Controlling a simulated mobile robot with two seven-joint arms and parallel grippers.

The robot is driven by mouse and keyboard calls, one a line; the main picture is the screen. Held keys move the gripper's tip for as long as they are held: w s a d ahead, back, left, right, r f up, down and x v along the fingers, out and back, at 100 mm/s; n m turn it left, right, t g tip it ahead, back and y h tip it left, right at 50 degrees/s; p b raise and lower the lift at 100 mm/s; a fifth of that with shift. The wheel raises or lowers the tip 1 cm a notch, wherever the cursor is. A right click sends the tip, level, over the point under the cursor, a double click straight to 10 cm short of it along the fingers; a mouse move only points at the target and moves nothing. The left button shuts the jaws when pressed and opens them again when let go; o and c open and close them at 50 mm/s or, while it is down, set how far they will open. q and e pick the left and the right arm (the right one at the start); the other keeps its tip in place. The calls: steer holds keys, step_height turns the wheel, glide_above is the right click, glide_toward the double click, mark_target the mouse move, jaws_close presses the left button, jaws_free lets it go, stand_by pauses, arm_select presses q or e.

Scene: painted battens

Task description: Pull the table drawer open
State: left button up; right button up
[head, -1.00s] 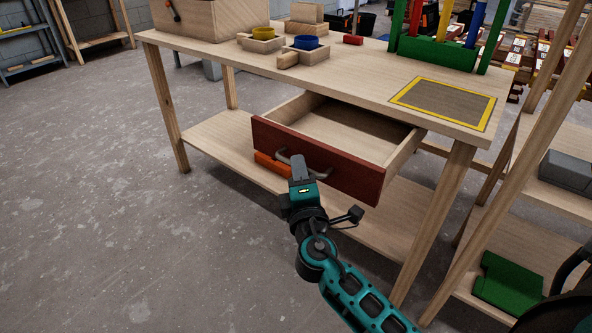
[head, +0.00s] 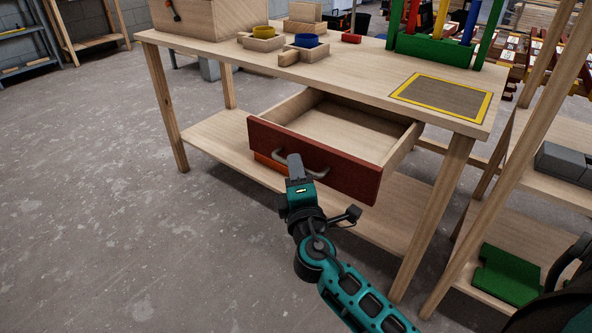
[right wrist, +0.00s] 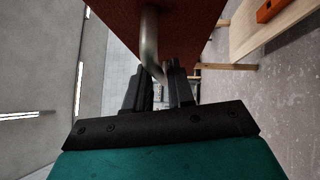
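The table drawer (head: 345,135) stands well out from under the wooden table top (head: 360,85), and its inside looks empty. Its dark red front (head: 340,172) carries a curved grey metal handle (head: 318,173). My right gripper (head: 294,160) is at this handle, in front of the drawer front. In the right wrist view the handle (right wrist: 149,45) runs down between the two dark fingers (right wrist: 160,88), which are closed around it. The fingertips partly hide the handle's middle in the head view. My left gripper is not in view.
On the table top are a wooden box (head: 183,18), small trays with a yellow and a blue ring, a red block (head: 351,38) and a green rack (head: 440,48). An orange item (head: 268,161) lies below the drawer. A shelf rack stands at right; the floor at left is clear.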

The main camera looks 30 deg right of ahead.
steer(key=shift+o, duration=1.2)
steer(key=v, duration=1.3)
steer(key=shift+b, duration=0.3)
steer(key=shift+w+f, duration=0.1)
steer(key=shift+f, duration=0.05)
